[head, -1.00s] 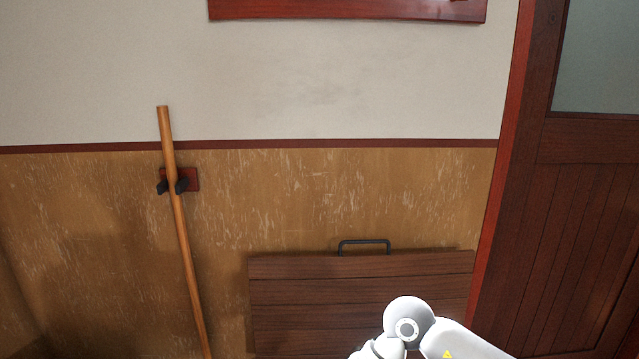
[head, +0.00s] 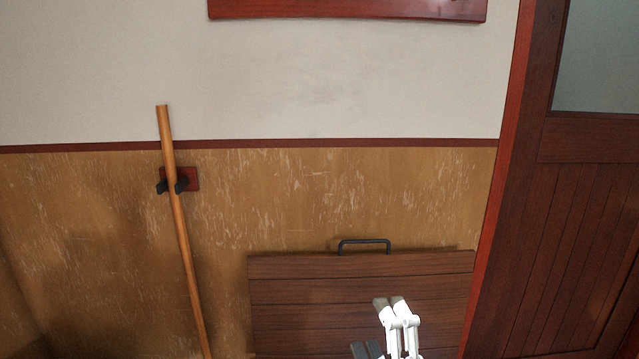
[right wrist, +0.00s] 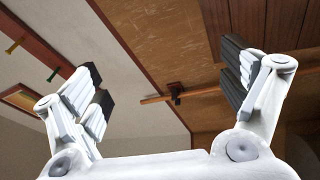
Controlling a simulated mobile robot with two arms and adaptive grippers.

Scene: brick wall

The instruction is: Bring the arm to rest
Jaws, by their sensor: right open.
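My right gripper (head: 378,326) shows at the bottom of the head view, in front of the wooden panel. Its white linkages and grey finger pads are in the picture, and the rest of it is below the edge. In the right wrist view the right gripper (right wrist: 165,85) has its two fingers wide apart with nothing between them. My left gripper is in neither view.
A wooden panel (head: 300,292) with a black handle (head: 364,243) stands against the wall. A wooden pole (head: 180,215) leans in a wall holder (head: 190,179) on the left. A dark red door (head: 570,220) is at the right.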

